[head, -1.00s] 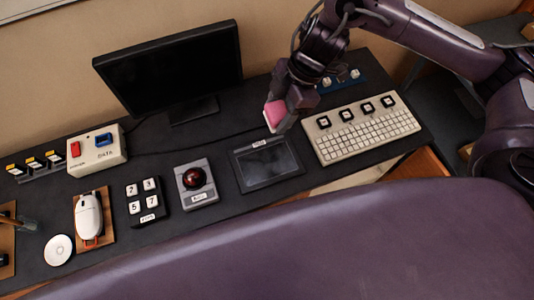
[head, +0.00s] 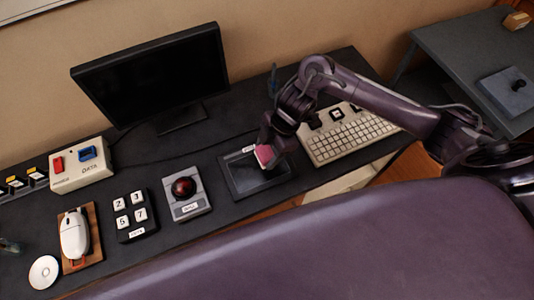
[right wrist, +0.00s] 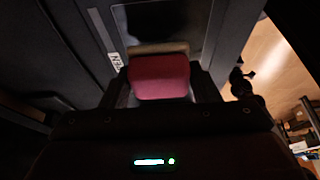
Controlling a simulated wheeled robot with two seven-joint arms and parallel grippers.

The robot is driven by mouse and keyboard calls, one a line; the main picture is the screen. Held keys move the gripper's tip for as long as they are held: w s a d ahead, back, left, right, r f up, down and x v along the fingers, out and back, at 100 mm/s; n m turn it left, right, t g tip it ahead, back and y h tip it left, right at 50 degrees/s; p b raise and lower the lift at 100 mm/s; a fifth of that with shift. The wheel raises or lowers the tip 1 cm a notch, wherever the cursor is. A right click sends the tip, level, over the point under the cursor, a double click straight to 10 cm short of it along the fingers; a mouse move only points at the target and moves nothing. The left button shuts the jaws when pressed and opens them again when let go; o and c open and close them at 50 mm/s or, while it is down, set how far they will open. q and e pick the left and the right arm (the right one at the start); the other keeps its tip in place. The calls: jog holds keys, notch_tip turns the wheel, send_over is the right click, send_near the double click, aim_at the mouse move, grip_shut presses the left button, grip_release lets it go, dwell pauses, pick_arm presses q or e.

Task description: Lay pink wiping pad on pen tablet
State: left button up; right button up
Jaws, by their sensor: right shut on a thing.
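The pink wiping pad (head: 265,154) is in my right gripper (head: 270,150), over the upper right part of the pen tablet. In the right wrist view the pad (right wrist: 160,77) sits between the two fingers, with a tan edge on its far side. The pen tablet (head: 240,180) is a dark flat slab with a small white label on its top edge. Its dark surface also shows beyond the pad in the right wrist view (right wrist: 155,22). I cannot tell whether the pad touches the tablet. My left gripper is not clearly in view.
A trackball box (head: 187,200) stands left of the tablet, then a numbered keypad (head: 136,215) and a white mouse (head: 74,236). A cream keyboard (head: 350,136) lies to the right, partly behind my arm. A monitor (head: 150,75) stands behind. The desk's front edge is close below the tablet.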

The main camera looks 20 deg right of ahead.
jog(key=shift+f, duration=1.15)
jog(key=shift+f, duration=0.1)
jog(key=o, duration=1)
jog(key=shift+c, duration=0.2)
jog(key=shift+r, duration=0.2)
jog(key=shift+w+d+r, duration=0.1)
jog(key=shift+d+r, duration=0.05)
jog(key=shift+r, duration=0.15)
jog(key=v, duration=1.1)
